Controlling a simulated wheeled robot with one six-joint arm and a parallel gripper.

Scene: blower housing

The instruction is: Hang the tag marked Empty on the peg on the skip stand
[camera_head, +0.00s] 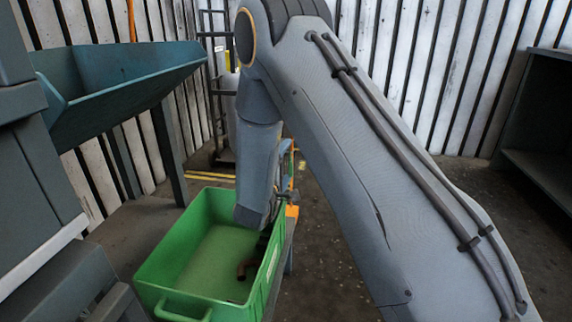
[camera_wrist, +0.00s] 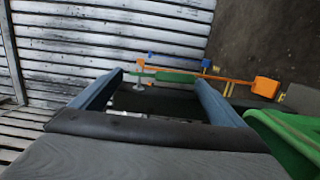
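My gripper (camera_wrist: 160,77) shows in the wrist view with its two blue fingers wide apart. A thin green strip (camera_wrist: 165,76) crosses the view between the fingertips; I cannot tell whether it touches them. No tag with the readable word Empty shows. A teal skip (camera_head: 120,85) rests on dark legs (camera_head: 168,150) at the left of the head view; no peg can be made out on them. In the head view the gripper is mostly hidden by my arm near the green crate.
An orange bar with a block (camera_wrist: 265,87) and a blue piece (camera_wrist: 165,55) lie beyond the fingers. A grey shelf (camera_head: 545,130) stands right; floor before it is clear.

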